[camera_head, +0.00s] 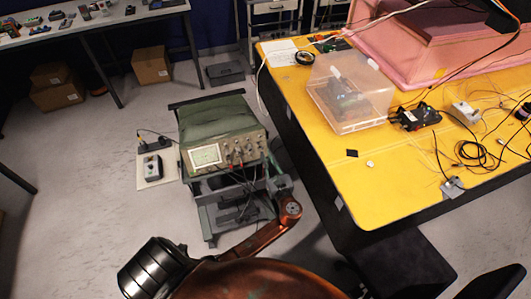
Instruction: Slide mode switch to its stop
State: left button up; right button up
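An oscilloscope (222,152) with a green top stands on a grey cart, its front panel of knobs and lit screen facing me. I cannot make out which small control is the mode switch. A small grey box with a dark control (153,168) lies on a pale board left of the oscilloscope. My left arm, copper-coloured, comes up from the bottom. My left gripper (276,184) is at the lower right of the oscilloscope's front, by the cart. Its fingers are too small and dark to tell open from shut, or whether they touch anything. My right gripper is not in view.
A yellow table (400,198) on the right holds a clear plastic box (349,95), cables and small devices. A pink foam enclosure (425,45) is at its back. Cardboard boxes (151,66) lie on the floor behind. The floor left of the cart is mostly clear.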

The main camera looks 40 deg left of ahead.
pick_arm(q)
jog(key=v, duration=0.9)
jog(key=s+a+f+n+g+h, duration=0.1)
jog(key=s+f+h, duration=0.15)
jog(key=f, duration=0.85)
jog(key=s+a+f+n+g+h, duration=0.1)
jog(key=f+g+h, duration=0.15)
jog(key=f, duration=0.95)
jog(key=s+f+n+g+h, duration=0.1)
jog(key=s+f+n+h, duration=0.1)
jog(key=s+f, duration=0.45)
jog(key=s+f+n+g+h, duration=0.1)
jog(key=s+f+n, duration=0.15)
jog(key=f, duration=0.65)
jog(key=s+f+n+g+h, duration=0.2)
jog(key=s+f+n, duration=0.2)
jog(key=s+f, duration=0.45)
jog(key=s+f+n+g+h, duration=0.1)
jog(key=s+f+n+h, duration=0.15)
jog(key=s+f, duration=0.65)
jog(key=s+f+n+g+h, duration=0.1)
jog(key=s+n, duration=0.9)
jog(key=s, duration=1.1)
jog(key=shift+s+f+n+h, duration=0.25)
jog(key=shift+f+n+h, duration=0.2)
jog(key=shift+f, duration=0.25)
